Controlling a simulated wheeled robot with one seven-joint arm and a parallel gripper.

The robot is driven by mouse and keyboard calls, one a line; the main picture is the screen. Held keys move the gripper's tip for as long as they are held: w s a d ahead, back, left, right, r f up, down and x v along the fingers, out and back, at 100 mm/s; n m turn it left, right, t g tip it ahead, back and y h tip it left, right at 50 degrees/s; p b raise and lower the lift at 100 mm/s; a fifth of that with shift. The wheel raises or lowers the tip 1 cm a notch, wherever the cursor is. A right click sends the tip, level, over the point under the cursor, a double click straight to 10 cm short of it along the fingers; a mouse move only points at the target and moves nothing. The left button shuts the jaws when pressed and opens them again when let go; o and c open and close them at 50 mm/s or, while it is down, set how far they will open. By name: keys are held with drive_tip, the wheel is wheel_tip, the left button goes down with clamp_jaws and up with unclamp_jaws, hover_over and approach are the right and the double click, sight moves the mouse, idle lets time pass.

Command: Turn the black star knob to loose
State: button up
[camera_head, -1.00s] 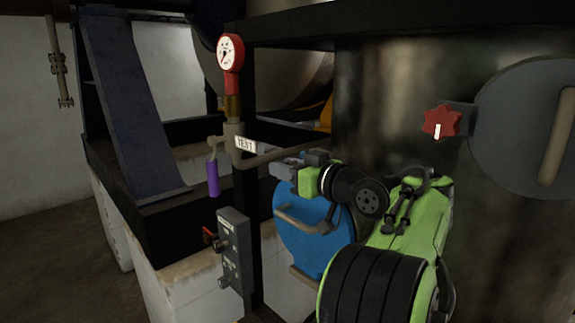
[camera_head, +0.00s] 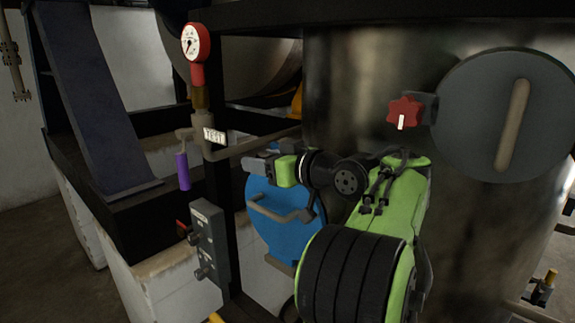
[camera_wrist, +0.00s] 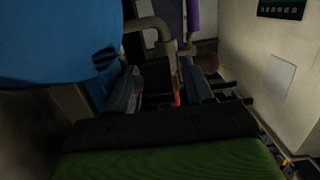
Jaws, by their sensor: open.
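I cannot make out a black star knob for certain in either view. A red star knob (camera_head: 405,113) with a white mark sits beside a round grey cover (camera_head: 505,115) on the dark tank, at the upper right of the head view. My gripper (camera_head: 252,165) is left of and lower than that knob, well apart from it, in front of the blue round cover (camera_head: 284,222). In the wrist view my gripper (camera_wrist: 160,92) has its two fingers spread, with nothing visibly held between them.
A grey control box (camera_head: 208,243) with small knobs stands on a dark post. A red gauge (camera_head: 195,45), a TEST tag (camera_head: 214,136) and a purple-handled lever (camera_head: 183,170) are above it. A small brass-topped fitting (camera_head: 544,288) is at the lower right.

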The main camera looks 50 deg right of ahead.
drive_tip(key=s+r+p, duration=0.2)
drive_tip(key=s+p, duration=0.4)
drive_tip(key=s, duration=0.8)
drive_tip(key=shift+d+p, duration=0.15)
drive_tip(key=shift+p, duration=0.2)
drive_tip(key=shift+w+f, duration=0.1)
